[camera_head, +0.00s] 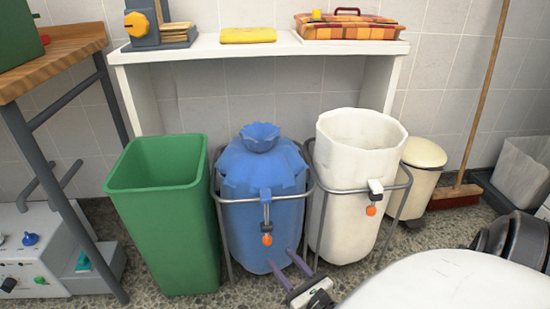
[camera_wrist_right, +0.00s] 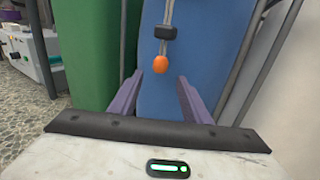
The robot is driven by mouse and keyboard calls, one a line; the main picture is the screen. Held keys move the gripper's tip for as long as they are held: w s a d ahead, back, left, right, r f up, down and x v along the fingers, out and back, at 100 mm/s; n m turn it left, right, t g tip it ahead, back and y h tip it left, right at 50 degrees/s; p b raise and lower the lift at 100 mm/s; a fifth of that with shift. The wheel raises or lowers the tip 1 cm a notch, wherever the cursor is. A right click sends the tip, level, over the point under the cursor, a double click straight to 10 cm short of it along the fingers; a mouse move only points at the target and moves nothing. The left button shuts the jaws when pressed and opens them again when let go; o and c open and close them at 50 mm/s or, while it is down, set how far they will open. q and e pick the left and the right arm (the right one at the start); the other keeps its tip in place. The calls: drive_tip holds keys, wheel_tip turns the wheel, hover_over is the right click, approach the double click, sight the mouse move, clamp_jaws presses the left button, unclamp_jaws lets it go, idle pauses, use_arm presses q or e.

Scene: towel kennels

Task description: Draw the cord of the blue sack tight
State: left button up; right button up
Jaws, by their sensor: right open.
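The blue sack (camera_head: 262,205) stands in a metal frame in the head view, its top drawn in to a narrow neck with a flared blue mouth (camera_head: 260,137). Its cord ends in an orange bead (camera_head: 267,239) hanging at the front. In the right wrist view the bead (camera_wrist_right: 158,63) hangs below a dark toggle (camera_wrist_right: 166,31) against the blue sack (camera_wrist_right: 205,45). My right gripper (camera_head: 281,258) is open and empty, low in front of the sack. In the wrist view its purple fingers (camera_wrist_right: 158,88) point toward the sack, spread either side below the bead. My left gripper is not in view.
A green bin (camera_head: 160,210) stands close on the left. A white sack (camera_head: 345,165) in a similar frame, with its own orange bead (camera_head: 371,210), stands on the right. A white shelf (camera_head: 220,48) runs behind. A cream pedal bin (camera_head: 424,153) and a broom (camera_head: 460,190) stand further right.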

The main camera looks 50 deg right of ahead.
drive_tip(key=shift+v, duration=1.65)
